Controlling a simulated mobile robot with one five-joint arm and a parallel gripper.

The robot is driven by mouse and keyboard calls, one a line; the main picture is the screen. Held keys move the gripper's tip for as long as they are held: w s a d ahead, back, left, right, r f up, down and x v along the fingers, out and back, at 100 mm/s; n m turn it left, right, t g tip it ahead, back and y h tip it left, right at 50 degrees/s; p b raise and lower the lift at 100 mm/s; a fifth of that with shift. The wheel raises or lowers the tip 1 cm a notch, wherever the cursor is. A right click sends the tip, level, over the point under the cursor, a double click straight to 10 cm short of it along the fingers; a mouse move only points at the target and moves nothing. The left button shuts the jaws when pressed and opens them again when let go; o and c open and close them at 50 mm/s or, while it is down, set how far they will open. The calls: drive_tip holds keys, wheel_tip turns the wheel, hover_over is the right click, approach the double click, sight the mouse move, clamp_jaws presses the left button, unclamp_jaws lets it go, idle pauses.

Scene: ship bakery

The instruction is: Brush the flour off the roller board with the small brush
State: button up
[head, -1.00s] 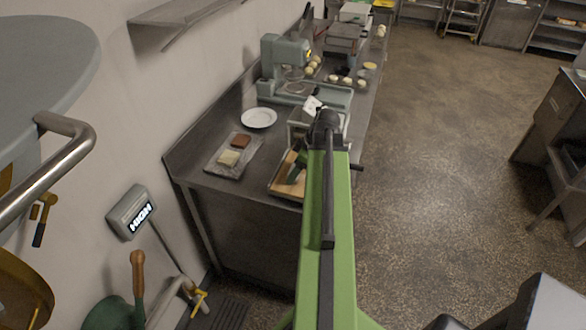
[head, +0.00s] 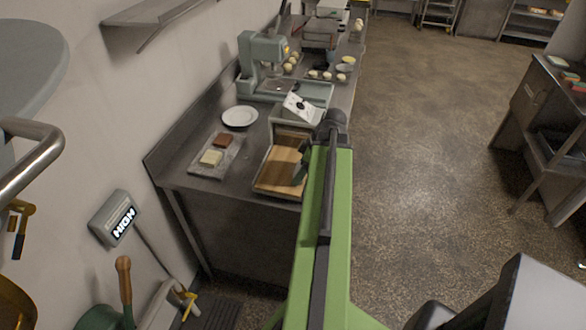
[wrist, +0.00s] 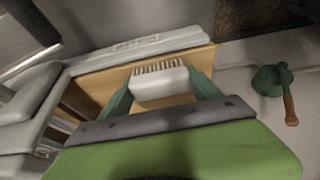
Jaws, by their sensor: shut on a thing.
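The roller board (head: 278,170) is a light wooden board in a metal frame at the near end of the steel bench in the head view. It also shows under my gripper in the wrist view (wrist: 105,83). My gripper (wrist: 160,94) has its two green fingers shut on the small brush (wrist: 158,88), a pale block with a row of bristles. The brush is over the board; I cannot tell whether the bristles touch it. In the head view my arm hides part of the board's right side and the brush. I cannot make out flour on the wood.
A tray (head: 208,160) with two small blocks and a white plate (head: 240,117) lie left of the board. A machine with a slanted white panel (head: 298,106) adjoins its far end, and a mixer (head: 262,62) stands beyond. The floor (head: 420,170) on the right is clear.

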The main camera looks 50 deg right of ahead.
drive_tip(key=shift+s, duration=0.15)
wheel_tip(320, 180, up, 6)
drive_tip(key=p, duration=0.6)
wheel_tip(320, 180, up, 3)
drive_tip(key=p, duration=0.3)
drive_tip(key=shift+r, duration=0.15)
drive_tip(key=shift+d, duration=0.1)
